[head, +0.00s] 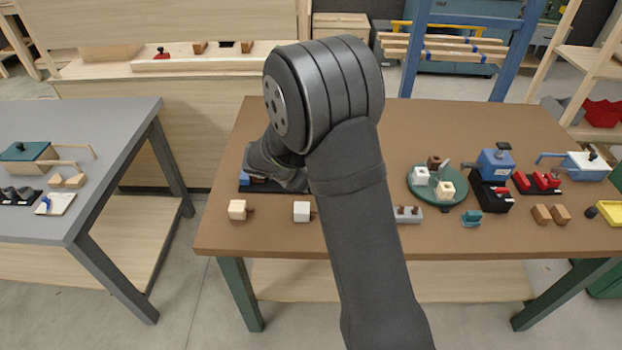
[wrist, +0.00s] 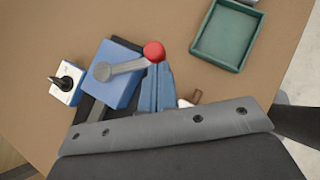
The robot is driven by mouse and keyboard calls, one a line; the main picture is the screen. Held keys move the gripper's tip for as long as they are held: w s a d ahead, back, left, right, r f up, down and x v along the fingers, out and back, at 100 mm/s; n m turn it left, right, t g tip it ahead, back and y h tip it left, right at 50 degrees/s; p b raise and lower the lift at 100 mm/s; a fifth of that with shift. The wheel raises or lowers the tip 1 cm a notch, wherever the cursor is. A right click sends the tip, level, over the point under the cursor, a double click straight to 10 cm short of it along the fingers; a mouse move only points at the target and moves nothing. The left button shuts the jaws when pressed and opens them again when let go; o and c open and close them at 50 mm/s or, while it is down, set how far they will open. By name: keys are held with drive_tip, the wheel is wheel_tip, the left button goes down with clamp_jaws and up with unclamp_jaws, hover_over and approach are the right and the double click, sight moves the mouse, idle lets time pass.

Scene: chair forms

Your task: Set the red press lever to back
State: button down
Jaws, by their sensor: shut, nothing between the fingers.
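In the wrist view the press is a blue block (wrist: 112,78) on a dark base. Its grey lever (wrist: 125,67) runs from a round pivot on the block to a red ball knob (wrist: 153,51) at the right. My gripper (wrist: 158,66) shows as two blue-grey fingers side by side, shut and empty. The fingertips are just below the knob in the picture; I cannot tell whether they touch it. In the head view my arm hides most of the press; only a bit of its blue body (head: 253,177) and black base (head: 244,187) shows.
A green tray (wrist: 240,66) lies right of the press, and a white block with a black knob (wrist: 64,91) lies left. In the head view two pale blocks (head: 237,209) (head: 301,211) stand nearer the front edge. A round green plate (head: 423,197) with small blocks is farther right.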

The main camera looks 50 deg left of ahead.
drive_tip(key=w+n+g+y, duration=0.1)
drive_tip(key=w+n+y, duration=0.5)
drive_tip(key=w+n, duration=0.2)
drive_tip(key=shift+w+d+g, duration=0.3)
drive_tip(key=shift+w+d, duration=0.1)
drive_tip(key=shift+w, duration=0.1)
drive_tip(key=shift+w+r, duration=0.1)
drive_tip(key=shift+w, duration=0.05)
idle(0.5)
drive_tip(key=s+d+r, duration=0.6)
drive_tip(key=s+d, duration=0.2)
drive_tip(key=shift+r, duration=0.4)
idle(0.4)
